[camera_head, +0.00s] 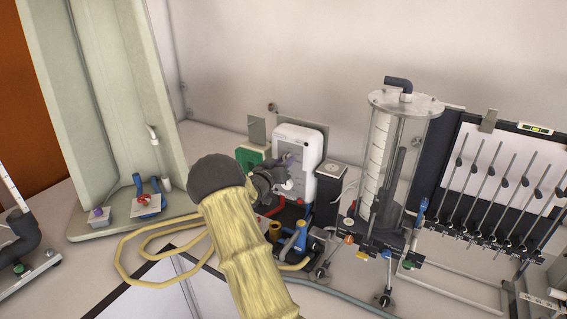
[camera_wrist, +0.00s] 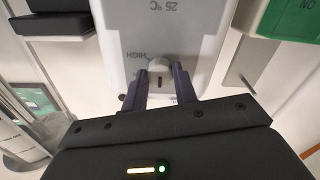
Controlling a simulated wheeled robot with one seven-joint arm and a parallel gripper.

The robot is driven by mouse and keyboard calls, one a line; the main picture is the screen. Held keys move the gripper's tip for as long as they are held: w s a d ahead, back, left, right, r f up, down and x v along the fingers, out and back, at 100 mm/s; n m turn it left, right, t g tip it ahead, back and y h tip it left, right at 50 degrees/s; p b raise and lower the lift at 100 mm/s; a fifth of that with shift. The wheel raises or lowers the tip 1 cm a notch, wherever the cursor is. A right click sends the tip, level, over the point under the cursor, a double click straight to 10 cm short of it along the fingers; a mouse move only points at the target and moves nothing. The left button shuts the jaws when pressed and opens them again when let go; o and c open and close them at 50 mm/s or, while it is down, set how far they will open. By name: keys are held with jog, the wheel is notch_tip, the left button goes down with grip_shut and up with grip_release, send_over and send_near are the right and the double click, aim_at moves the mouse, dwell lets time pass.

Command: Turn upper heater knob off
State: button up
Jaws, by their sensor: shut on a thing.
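The heater is a white box (camera_head: 308,148) standing at the back of the bench. Its front fills the middle of the wrist view (camera_wrist: 170,35), with "25 °C" and "HIGH" printed upside down. A small light-coloured knob (camera_wrist: 158,70) with a dark mark sits on that front. My gripper (camera_wrist: 160,82) is shut on this knob, one dark finger on each side. In the head view my gripper (camera_head: 284,161) reaches the heater's front; my wrist and sleeved arm hide part of it. The knob itself is hard to make out there.
A green box (camera_head: 248,156) stands left of the heater; it also shows in the wrist view (camera_wrist: 292,18). A dark box (camera_head: 330,180) and a clear cylinder (camera_head: 382,150) stand to the right, then a manometer board (camera_head: 485,145). A yellow hose (camera_head: 135,277) lies on the bench.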

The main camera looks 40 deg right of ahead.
jog(key=o, duration=1)
jog(key=shift+b+v, duration=2.95)
jog(key=shift+v, duration=5.8)
jog(key=shift+f, duration=0.1)
